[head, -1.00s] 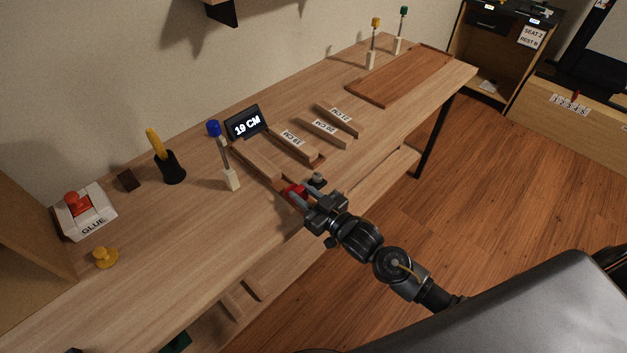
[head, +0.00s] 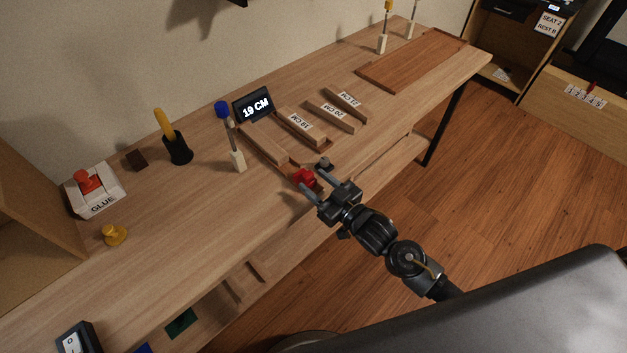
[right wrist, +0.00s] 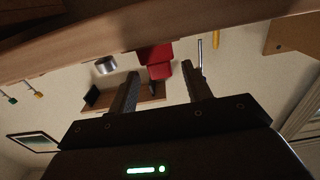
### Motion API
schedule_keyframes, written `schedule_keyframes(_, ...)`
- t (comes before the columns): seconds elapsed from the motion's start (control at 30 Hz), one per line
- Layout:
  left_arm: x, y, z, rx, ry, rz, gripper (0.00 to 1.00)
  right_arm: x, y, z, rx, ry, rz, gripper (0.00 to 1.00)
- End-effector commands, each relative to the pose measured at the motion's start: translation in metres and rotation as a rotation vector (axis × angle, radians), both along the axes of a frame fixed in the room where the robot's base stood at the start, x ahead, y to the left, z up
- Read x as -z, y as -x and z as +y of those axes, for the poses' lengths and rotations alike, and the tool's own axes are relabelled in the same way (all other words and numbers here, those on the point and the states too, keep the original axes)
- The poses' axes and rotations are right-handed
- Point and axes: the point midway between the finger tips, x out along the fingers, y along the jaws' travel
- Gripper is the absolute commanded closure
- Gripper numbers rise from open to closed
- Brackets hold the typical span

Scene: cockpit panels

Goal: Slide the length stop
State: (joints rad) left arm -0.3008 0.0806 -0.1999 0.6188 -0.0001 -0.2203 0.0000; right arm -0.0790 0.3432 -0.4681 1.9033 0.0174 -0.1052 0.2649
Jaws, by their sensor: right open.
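The red length stop (head: 304,177) sits at the near end of a wooden channel (head: 266,146) at the bench's front edge. My left gripper is not in view.
A grey knob (head: 324,162) stands just right of the stop. Labelled wooden blocks (head: 307,126) lie behind it. A blue-topped post (head: 231,140) stands to the left, near a black holder (head: 178,148) and a GLUE button box (head: 93,189). The front left bench top is mostly clear.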

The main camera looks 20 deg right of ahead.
Motion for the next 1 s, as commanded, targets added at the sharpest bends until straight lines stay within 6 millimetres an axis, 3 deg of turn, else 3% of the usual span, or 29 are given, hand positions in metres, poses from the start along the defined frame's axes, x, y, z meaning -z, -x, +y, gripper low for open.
schedule_keyframes(0.3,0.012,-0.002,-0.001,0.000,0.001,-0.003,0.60,0.003,0.057,-0.030,-0.002,0.002,0.004,0.51)
schedule_keyframes(0.5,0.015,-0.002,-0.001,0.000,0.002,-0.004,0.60,0.002,0.078,-0.042,0.000,0.001,0.002,0.51)
schedule_keyframes(1.0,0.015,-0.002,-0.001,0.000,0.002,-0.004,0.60,0.000,0.083,-0.044,0.000,0.000,0.001,0.51)
